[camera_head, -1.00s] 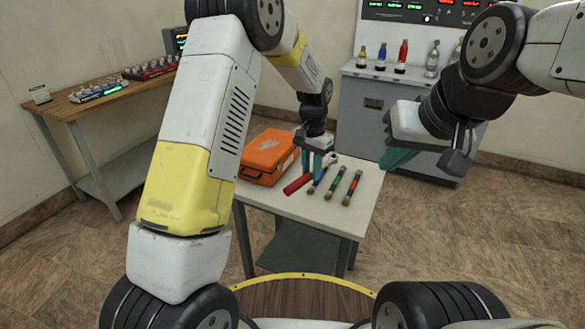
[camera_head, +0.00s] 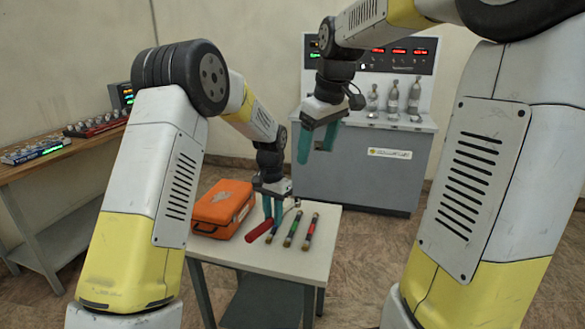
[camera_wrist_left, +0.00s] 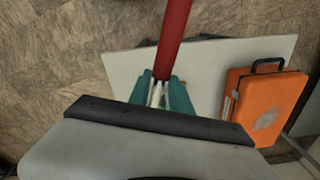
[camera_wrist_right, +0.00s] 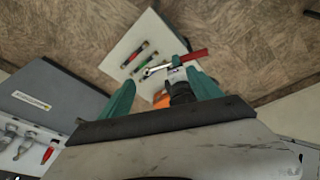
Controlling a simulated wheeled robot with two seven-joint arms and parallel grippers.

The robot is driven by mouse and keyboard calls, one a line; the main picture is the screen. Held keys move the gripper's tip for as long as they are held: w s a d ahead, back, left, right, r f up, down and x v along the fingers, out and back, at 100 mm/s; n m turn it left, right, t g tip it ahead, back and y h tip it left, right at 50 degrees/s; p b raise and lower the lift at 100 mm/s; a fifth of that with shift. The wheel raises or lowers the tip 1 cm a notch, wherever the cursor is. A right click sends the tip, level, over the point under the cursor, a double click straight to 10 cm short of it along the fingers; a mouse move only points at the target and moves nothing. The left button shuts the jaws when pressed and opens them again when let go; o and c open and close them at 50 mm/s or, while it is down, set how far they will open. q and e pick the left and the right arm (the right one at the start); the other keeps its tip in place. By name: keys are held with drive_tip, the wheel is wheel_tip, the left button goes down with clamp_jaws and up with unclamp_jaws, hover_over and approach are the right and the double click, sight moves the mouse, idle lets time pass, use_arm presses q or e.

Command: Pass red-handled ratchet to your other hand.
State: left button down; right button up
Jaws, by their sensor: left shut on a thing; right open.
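The red-handled ratchet (camera_head: 259,230) is in my left gripper (camera_head: 273,208), over the small white table. Its red handle (camera_wrist_left: 174,35) runs away from the teal fingers of the left gripper (camera_wrist_left: 162,92) in the left wrist view, where the shank sits between them. In the right wrist view the red handle (camera_wrist_right: 195,55) and the shiny ratchet head (camera_wrist_right: 153,71) both show. My right gripper (camera_head: 318,148) is open and empty, above and to the right of the left one. The right gripper's spread fingers (camera_wrist_right: 161,93) frame the left wrist, apart from the ratchet.
The white table (camera_head: 300,264) holds an orange case (camera_head: 222,208) at left and several banded cylinders, including a green one (camera_head: 292,229) and a red one (camera_head: 310,231). A grey cabinet (camera_head: 350,180) with bottles stands behind. A wooden bench (camera_head: 40,160) is at far left.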

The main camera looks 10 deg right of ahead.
drive_tip(key=w+a+f+n+g, duration=0.15)
drive_tip(key=w+f+n, duration=0.35)
drive_tip(key=w, duration=0.6)
drive_tip(key=n+g+h, duration=0.1)
drive_tip(key=n+g, duration=0.1)
hover_over(293, 202)
wheel_tip(293, 202, down, 9)
wheel_tip(293, 202, down, 11)
drive_tip(key=shift+s+d+f, duration=0.1)
drive_tip(key=shift+s, duration=0.05)
use_arm(q)
drive_tip(key=shift+d, duration=0.1)
use_arm(e)
drive_tip(key=c, duration=1.4)
use_arm(q)
drive_tip(key=shift+d, duration=0.1)
use_arm(e)
drive_tip(key=shift+a, duration=0.2)
clamp_jaws()
